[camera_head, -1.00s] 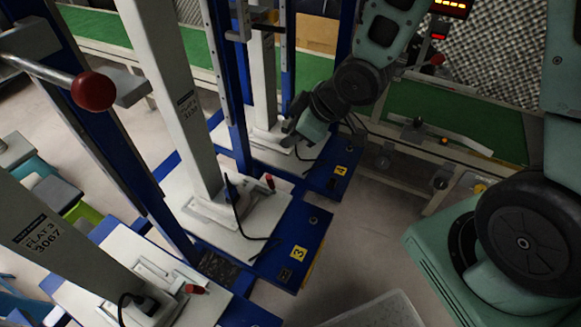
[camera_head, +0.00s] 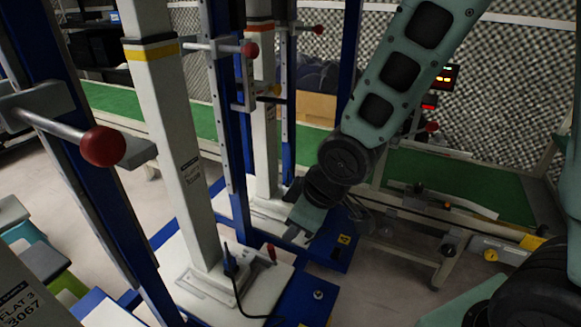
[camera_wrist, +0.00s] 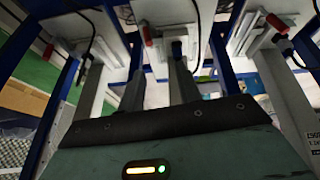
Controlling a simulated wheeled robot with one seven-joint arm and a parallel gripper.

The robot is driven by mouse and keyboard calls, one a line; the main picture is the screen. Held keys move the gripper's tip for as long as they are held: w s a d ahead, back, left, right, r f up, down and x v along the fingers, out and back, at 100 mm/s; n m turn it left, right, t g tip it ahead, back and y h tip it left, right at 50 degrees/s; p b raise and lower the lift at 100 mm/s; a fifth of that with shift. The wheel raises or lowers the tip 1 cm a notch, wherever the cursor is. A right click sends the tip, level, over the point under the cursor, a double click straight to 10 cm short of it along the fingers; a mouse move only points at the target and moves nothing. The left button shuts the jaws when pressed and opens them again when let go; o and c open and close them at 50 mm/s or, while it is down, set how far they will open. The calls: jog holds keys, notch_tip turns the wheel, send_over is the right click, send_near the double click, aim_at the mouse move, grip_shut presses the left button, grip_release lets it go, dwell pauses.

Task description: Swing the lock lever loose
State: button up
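Several blue-and-grey press-like stands carry rods with red ball knobs in the head view: one near left (camera_head: 103,146), one at upper middle (camera_head: 250,50) and one farther back (camera_head: 318,29). A small red-tipped lever (camera_head: 271,252) stands on the nearer white base plate. Red-handled levers also show in the wrist view, at the middle (camera_wrist: 147,35) and right (camera_wrist: 277,23). I cannot tell which is the lock lever. My gripper (camera_head: 298,235) hangs low beside the farther stand.
The grey column (camera_head: 178,140) of the nearer stand and a blue upright (camera_head: 230,100) rise left of my arm. A green-topped conveyor (camera_head: 450,185) runs behind. Black cables lie over the bases. Bare floor (camera_head: 390,280) shows right of the stands.

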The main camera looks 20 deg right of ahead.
jog(key=w+d+r+t+y+p, duration=0.1)
jog(key=w+d+r+t+p, duration=0.2)
jog(key=w, duration=0.5)
jog(key=m+t+y+p, duration=0.2)
jog(key=t+y+p, duration=0.3)
jog(key=y+p, duration=0.4)
send_near(281, 102)
jog(key=shift+y, duration=0.3)
jog(key=x, duration=1)
jog(key=shift+w+d+f, duration=0.25)
jog(key=shift+w+f, duration=0.15)
jog(key=shift+w, duration=0.05)
grip_shut()
